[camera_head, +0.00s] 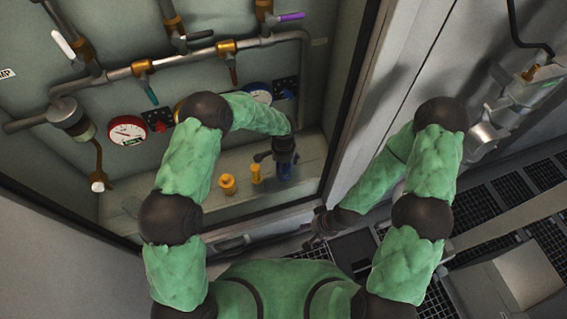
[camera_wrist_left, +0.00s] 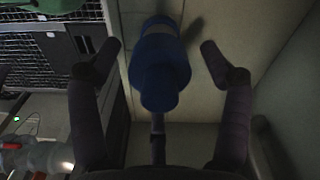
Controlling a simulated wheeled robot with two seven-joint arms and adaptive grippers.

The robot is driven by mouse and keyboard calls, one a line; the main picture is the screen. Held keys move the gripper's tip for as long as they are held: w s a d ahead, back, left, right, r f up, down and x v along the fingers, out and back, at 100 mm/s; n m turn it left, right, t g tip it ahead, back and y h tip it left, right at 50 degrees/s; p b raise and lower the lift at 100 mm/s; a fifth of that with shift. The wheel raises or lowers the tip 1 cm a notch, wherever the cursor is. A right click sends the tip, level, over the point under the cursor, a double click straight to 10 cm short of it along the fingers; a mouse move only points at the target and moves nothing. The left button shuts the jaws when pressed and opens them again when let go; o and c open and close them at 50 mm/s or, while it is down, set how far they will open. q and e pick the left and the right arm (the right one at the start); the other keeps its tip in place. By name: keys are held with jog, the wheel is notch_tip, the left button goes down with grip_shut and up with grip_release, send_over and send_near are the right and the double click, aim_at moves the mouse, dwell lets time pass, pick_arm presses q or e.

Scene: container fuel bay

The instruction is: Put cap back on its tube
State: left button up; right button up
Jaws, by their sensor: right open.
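A blue cylindrical piece (camera_head: 286,172), with a wider part and a rounded end, stands at the right of the cabinet ledge. It also shows in the left wrist view (camera_wrist_left: 160,75). My left gripper (camera_head: 284,150) is over it, fingers spread on both sides with a visible gap to each. A larger orange-yellow piece (camera_head: 228,184) and a slimmer yellow piece (camera_head: 255,174) stand on the ledge to its left. I cannot tell for certain which of these is the cap or the tube. My right gripper (camera_head: 320,224) is open and empty, low outside the cabinet.
The pale ledge (camera_head: 150,207) is bare at the left. Pipes with valve handles (camera_head: 145,68), a red gauge (camera_head: 127,131) and a blue-rimmed gauge (camera_head: 258,93) line the cabinet's back wall. The cabinet's right frame (camera_head: 350,95) stands between my grippers. Dark floor grating (camera_head: 500,200) lies at right.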

pick_arm(q)
notch_tip(320, 180, up, 12)
jog(key=shift+r, duration=0.1)
dwell(0.6)
